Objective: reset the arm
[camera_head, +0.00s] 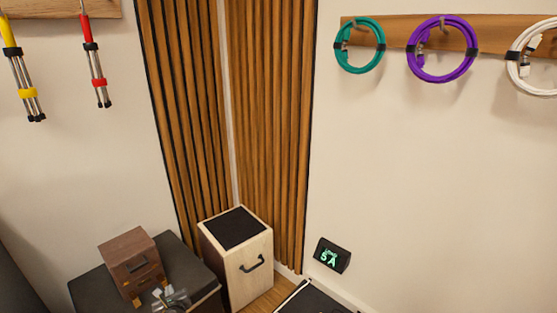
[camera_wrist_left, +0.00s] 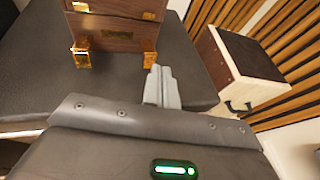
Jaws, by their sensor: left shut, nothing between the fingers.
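My left gripper (camera_head: 174,300) shows at the bottom edge of the head view, just in front of a brown wooden box (camera_head: 132,262). In the left wrist view its grey fingers (camera_wrist_left: 161,86) are together, with nothing between them. They point toward the box (camera_wrist_left: 118,36), which has brass clasps and a small plate on its front. There is a visible gap between the fingertips and the box in that view. My right gripper is in neither view.
The box stands on a dark flat-topped cabinet (camera_head: 92,292). A pale cabinet (camera_head: 252,268) with a black top and handle stands right of it, in the slatted corner. Coiled cables, such as a purple one (camera_head: 442,48), hang on the right wall above a small lit display (camera_head: 332,256).

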